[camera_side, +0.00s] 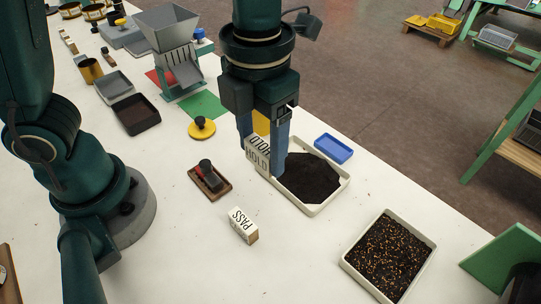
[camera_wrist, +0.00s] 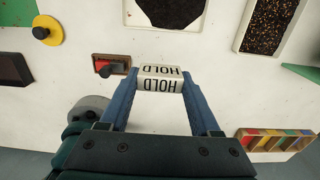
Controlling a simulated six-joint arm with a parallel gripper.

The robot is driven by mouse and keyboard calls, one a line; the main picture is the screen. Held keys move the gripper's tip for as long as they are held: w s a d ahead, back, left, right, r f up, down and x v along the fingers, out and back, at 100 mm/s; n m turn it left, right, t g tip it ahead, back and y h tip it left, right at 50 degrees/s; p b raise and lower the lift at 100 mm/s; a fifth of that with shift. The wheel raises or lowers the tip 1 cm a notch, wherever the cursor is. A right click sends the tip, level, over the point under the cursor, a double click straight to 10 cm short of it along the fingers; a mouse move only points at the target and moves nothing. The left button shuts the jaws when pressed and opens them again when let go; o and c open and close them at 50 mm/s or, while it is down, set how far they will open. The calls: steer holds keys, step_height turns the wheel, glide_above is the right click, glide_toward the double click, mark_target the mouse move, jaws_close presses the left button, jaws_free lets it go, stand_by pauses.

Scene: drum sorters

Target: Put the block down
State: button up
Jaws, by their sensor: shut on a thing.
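My gripper (camera_side: 265,150) is shut on a white block marked HOLD (camera_side: 257,156), gripped at its two ends between blue fingers. The HOLD block also shows between the fingertips in the wrist view (camera_wrist: 160,78). In the side view it appears in front of the near left edge of a white tray of dark material (camera_side: 318,210). I cannot tell its exact height above the table. A white block marked PASS (camera_side: 243,226) with a brown side stands on the table nearer the side camera.
A red-and-black switch on a brown base (camera_side: 208,180) lies left of the PASS block. A tray of speckled grains (camera_side: 347,261) stands at right, a blue dish (camera_side: 333,148) behind. A yellow disc with a black knob (camera_side: 201,129) and grey hopper (camera_side: 170,45) stand farther back. White table is bare around PASS.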

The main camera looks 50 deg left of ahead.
glide_above(281, 271)
step_height(281, 271, down, 7)
steer(key=shift+a, duration=0.1)
steer(key=shift+f, duration=1.8)
steer(key=shift+f, duration=0.2)
steer(key=o, duration=1.3)
